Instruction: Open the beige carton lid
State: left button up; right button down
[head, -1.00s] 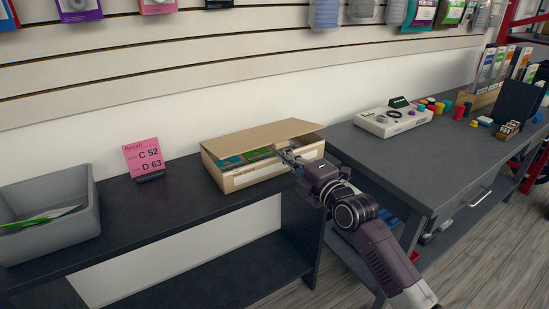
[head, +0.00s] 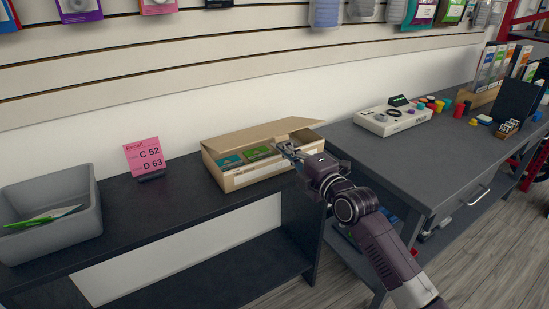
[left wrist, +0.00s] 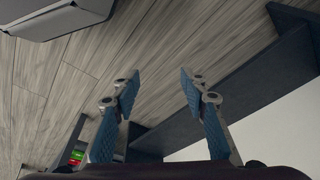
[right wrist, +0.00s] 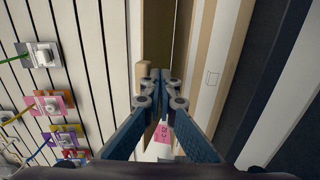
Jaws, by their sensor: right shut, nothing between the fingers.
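The beige carton (head: 248,181) stands on the dark shelf against the wall. Its lid (head: 262,137) is hinged at the back and tilted partway up, leaving the front open. Teal and green packets (head: 230,160) show inside. My right gripper (head: 282,148) is at the carton's right front, fingertips close to the opening under the lid's right part; I cannot tell if they touch it. In the right wrist view the right fingers (right wrist: 159,77) are together and hold nothing. My left gripper shows only in the left wrist view (left wrist: 156,78), open and empty above the floor.
A pink sign (head: 146,157) and a grey bin (head: 47,214) stand left of the carton. A grey workbench (head: 405,160) with a beige device (head: 393,120) is on the right. Bare shelf lies between sign and carton.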

aim_at(282, 136)
pick_arm(q)
jog(key=shift+w+r, duration=0.1)
jog(key=shift+w, duration=0.05)
pick_arm(e)
jog(key=shift+r, duration=0.15)
pick_arm(q)
jog(key=shift+w, duration=0.1)
pick_arm(e)
jog(key=shift+r, duration=0.1)
jog(key=shift+w+r+p, duration=0.15)
jog(key=shift+r+p, duration=0.25)
jog(key=shift+p, duration=0.05)
jog(key=shift+a+r, duration=0.1)
jog(key=shift+r, duration=0.25)
jog(key=shift+w+a+r+p, duration=0.1)
jog(key=shift+w+r+p, duration=0.05)
jog(key=shift+r+p, duration=0.45)
pick_arm(q)
jog(key=s+f+p, duration=0.1)
jog(key=s+f, duration=0.2)
jog(key=f, duration=0.7)
jog(key=shift+s+a+g, duration=0.2)
jog(key=shift+s+g, duration=0.1)
pick_arm(e)
jog(key=shift+w+a+r, duration=0.1)
jog(key=shift+w+r, duration=0.05)
jog(key=shift+r, duration=0.75)
